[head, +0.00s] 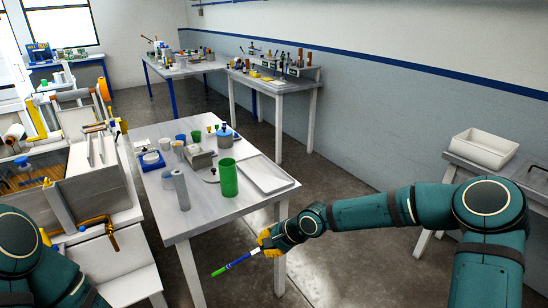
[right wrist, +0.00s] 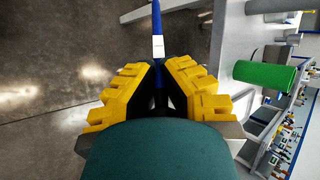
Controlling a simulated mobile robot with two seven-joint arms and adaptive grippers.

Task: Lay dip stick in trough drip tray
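The dip stick (head: 235,264) is thin and blue, with a green end and a white band. In the right wrist view the yellow fingers (right wrist: 158,75) close around the blue stick (right wrist: 158,20). The resin trough (head: 95,185) stands at the left. A white tray-like surface (head: 125,272) lies below its front; I cannot tell for sure that this is the drip tray. My left gripper is not visible; its arm is at lower left.
The grey table (head: 165,222) carries a green cup (head: 228,178), a grey cylinder (head: 180,190), a shallow white tray (head: 268,176) and several small containers. A brass lever (head: 98,225) projects from the trough. A white bin (head: 480,148) stands on the right bench.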

